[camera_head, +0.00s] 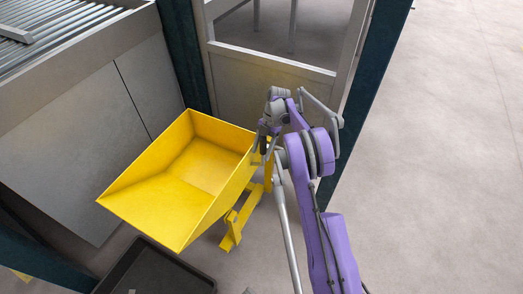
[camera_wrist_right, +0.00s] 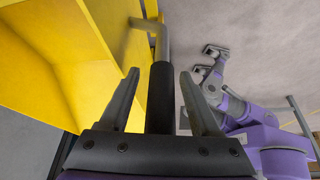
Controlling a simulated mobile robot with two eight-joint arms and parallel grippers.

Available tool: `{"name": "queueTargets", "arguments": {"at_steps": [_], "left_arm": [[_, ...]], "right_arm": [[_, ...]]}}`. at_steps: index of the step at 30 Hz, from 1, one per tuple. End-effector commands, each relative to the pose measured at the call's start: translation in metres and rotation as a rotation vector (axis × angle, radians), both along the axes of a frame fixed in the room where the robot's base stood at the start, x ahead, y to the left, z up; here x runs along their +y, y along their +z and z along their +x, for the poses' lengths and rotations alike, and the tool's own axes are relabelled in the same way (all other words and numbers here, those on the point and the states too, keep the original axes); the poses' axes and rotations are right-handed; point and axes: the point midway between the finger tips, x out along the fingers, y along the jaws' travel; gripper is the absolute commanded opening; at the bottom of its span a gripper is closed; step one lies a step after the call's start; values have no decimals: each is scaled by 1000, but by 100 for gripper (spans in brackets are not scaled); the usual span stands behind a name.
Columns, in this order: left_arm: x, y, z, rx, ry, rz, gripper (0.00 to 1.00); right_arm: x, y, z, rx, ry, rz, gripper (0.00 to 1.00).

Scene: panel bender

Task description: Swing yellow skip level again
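The yellow skip (camera_head: 205,165) stands left of centre in the head view, its sloping end toward the lower left. It looks tipped that way, but I cannot judge the exact angle. Its yellow base frame (camera_head: 233,232) shows below on the right. My right gripper (camera_head: 262,143) is at the skip's right side. In the right wrist view my right gripper (camera_wrist_right: 160,75) is open, its fingers on either side of a black handle grip (camera_wrist_right: 161,100) with visible gaps. The handle's bent metal rod meets yellow metal (camera_wrist_right: 90,45). A small grey gripper-like end (camera_wrist_right: 214,52), likely my left, shows there.
A grey machine with a roller bed (camera_head: 45,35) stands behind the skip. Dark posts (camera_head: 186,60) and a grey framed panel (camera_head: 265,85) stand at the back. A dark tray (camera_head: 150,272) lies at the bottom. The floor on the right is clear.

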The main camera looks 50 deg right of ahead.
Motion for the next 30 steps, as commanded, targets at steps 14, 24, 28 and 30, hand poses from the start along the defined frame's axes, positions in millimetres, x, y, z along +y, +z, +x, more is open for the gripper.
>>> {"name": "queueTargets", "arguments": {"at_steps": [14, 24, 28, 30], "left_arm": [[0, 7, 0, -2, 0, 0, 0], [0, 21, -1, -8, 0, 0, 0], [0, 24, -1, -8, 0, 0, 0], [0, 24, -1, -9, 0, 0, 0]], "right_arm": [[-9, 23, 1, -1, 0, 2, 64], [-38, 83, 3, -1, 0, 1, 64], [-44, 95, 4, -1, 0, 1, 64], [-45, 98, 4, -1, 0, 1, 64]]}}
